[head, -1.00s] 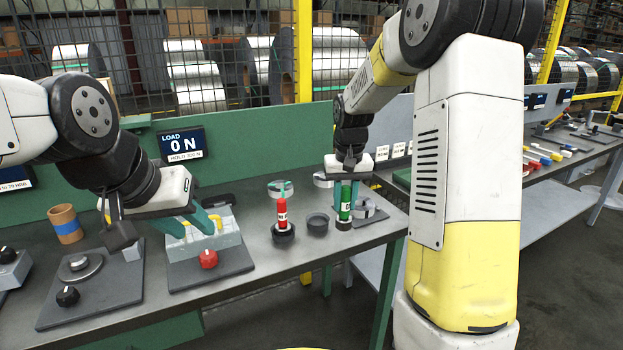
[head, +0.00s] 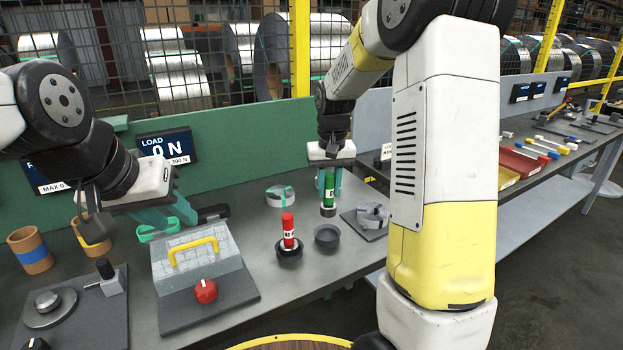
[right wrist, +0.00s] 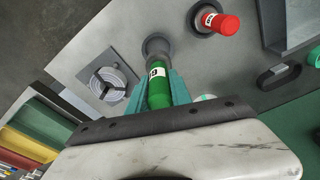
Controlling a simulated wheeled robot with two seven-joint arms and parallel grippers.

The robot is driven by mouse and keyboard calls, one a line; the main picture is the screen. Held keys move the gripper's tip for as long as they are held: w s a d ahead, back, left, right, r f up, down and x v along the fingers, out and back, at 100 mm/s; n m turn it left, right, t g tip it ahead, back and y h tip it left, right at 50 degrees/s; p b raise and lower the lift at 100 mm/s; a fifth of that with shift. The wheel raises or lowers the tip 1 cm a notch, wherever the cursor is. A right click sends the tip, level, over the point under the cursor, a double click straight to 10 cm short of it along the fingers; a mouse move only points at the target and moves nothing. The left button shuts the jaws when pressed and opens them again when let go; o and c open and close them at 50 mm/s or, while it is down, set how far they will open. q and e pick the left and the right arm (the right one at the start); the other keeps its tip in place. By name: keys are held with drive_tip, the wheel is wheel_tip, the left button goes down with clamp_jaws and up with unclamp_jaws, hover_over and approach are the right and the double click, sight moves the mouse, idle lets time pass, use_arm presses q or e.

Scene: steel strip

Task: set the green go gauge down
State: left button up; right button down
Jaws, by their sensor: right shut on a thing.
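The green go gauge (head: 329,188) is upright in my right gripper (head: 330,178), which is shut on its upper part. Its dark lower end hangs above and behind the empty dark cup (head: 326,238) in the head view. In the right wrist view the green gauge (right wrist: 160,88) points toward the cup (right wrist: 157,44), overlapping part of it. A red gauge (head: 288,230) stands in another dark cup to the left. My left gripper (head: 166,214) appears open and empty, behind the grey block with a yellow handle (head: 193,252).
A red knob (head: 205,291) fronts the block's base. Bare bench lies in front of the cups.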

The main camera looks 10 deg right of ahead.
sight(328, 214)
idle(0.4)
drive_tip(key=shift+f, duration=3.95)
drive_tip(key=shift+f, duration=0.25)
drive_tip(key=c, duration=1.1)
unclamp_jaws()
drive_tip(key=shift+s+r, duration=0.25)
drive_tip(key=shift+r, duration=1.65)
drive_tip(key=shift+s+r, duration=0.2)
drive_tip(key=shift+r, duration=1.7)
drive_tip(key=shift+r, duration=0.1)
drive_tip(key=s+r+t, duration=0.1)
drive_tip(key=s+r, duration=0.3)
drive_tip(key=s, duration=0.4)
drive_tip(key=s+a+r+t+y, duration=0.1)
drive_tip(key=s+r+t, duration=0.1)
drive_tip(key=s+r, duration=0.2)
drive_tip(key=s+a+r+t+y, duration=0.1)
drive_tip(key=s+r, duration=0.3)
drive_tip(key=s, duration=0.7)
drive_tip(key=shift+s+a+r+n+t, duration=0.1)
drive_tip(key=shift+s+r+n+t, duration=0.2)
drive_tip(key=shift+s+t, duration=0.1)
